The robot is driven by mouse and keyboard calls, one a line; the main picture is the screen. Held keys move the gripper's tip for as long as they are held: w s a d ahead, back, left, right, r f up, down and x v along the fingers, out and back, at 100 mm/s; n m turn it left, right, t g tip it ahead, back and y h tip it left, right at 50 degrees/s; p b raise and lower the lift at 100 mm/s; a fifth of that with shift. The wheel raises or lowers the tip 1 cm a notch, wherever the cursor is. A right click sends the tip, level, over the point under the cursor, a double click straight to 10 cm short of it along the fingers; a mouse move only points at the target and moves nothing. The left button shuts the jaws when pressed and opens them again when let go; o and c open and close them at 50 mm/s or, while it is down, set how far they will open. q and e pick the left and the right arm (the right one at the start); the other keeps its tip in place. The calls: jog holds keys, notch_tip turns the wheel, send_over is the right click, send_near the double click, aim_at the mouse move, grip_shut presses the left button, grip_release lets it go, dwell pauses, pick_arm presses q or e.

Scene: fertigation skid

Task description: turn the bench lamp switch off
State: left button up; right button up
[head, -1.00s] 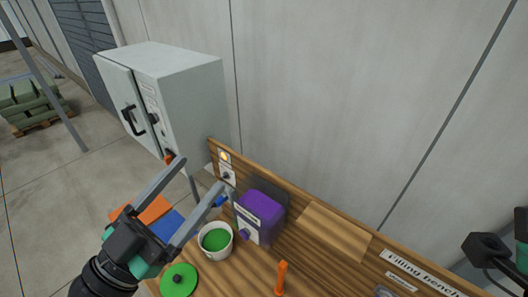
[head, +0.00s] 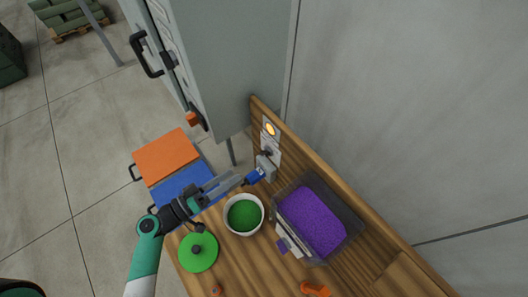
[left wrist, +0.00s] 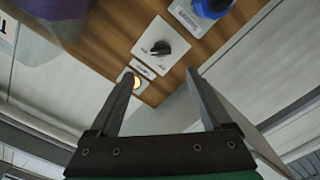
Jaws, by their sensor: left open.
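The bench lamp switch is a black rotary knob (left wrist: 160,48) on a white plate (left wrist: 171,57), seen ahead of the fingers in the left wrist view. In the head view its white plate (head: 271,149) sits on the upright wooden back board, partly blocked. A small round lamp (left wrist: 136,82) beside the knob glows orange; it also glows in the head view (head: 270,129). My left gripper (left wrist: 162,78) is open with nothing between its fingers, apart from the knob. In the head view the left gripper (head: 240,178) points at the board's left end. My right gripper is not in view.
A blue fitting (head: 255,176) sits just below the switch, near the fingers. A clear bin of purple granules (head: 313,217), a white pot with green contents (head: 243,214) and a green lid (head: 198,251) crowd the bench. A tall grey cabinet (head: 220,60) stands behind.

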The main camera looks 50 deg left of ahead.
aim_at(262, 154)
pick_arm(q)
jog(key=w, duration=0.4)
jog(key=w+p, duration=0.1)
jog(key=w, duration=0.3)
jog(key=w+p, duration=0.1)
jog(key=w, duration=0.3)
jog(key=shift+d+r, duration=0.15)
jog(key=shift+d, duration=0.25)
jog(key=shift+s, duration=0.1)
grip_shut()
